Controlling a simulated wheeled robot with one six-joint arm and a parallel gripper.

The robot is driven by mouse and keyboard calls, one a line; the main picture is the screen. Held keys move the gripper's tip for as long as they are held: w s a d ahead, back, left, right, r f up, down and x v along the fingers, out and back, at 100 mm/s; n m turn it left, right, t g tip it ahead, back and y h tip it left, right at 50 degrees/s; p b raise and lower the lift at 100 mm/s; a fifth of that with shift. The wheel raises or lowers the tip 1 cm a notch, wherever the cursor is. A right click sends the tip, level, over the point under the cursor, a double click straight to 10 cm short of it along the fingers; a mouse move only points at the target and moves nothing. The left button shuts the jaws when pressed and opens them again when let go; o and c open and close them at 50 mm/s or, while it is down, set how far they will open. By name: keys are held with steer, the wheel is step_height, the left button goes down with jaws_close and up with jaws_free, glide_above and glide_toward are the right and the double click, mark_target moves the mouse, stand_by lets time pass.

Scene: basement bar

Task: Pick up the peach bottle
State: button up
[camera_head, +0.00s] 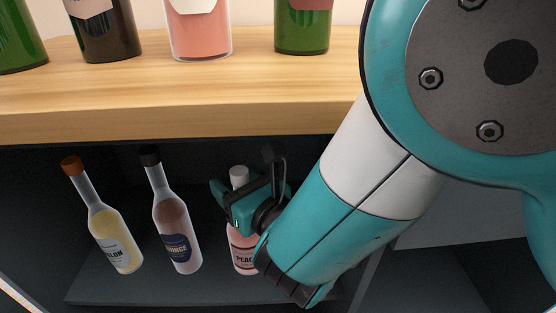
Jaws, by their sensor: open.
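The peach bottle (242,255) stands upright on the lower shelf, with pink contents, a pale cap and a label whose visible letters read "PEAC". My gripper (246,178) is in front of its upper part, and the cap shows between the two fingers. The fingers are apart, one left and one right of the bottle's neck. My gripper and wrist hide the neck and much of the bottle's right side. I cannot tell whether the fingers touch the bottle.
A yellow bottle with an orange cap (112,238) and a brownish bottle with a black cap (177,225) stand to the left on the same dark shelf (150,289). The wooden counter (200,95) above carries several bottles, among them a pink one (200,37). A dark divider stands right.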

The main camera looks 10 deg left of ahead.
steer(key=shift+c, duration=0.5)
jaws_close()
steer(key=shift+r, duration=0.1)
stand_by(0.8)
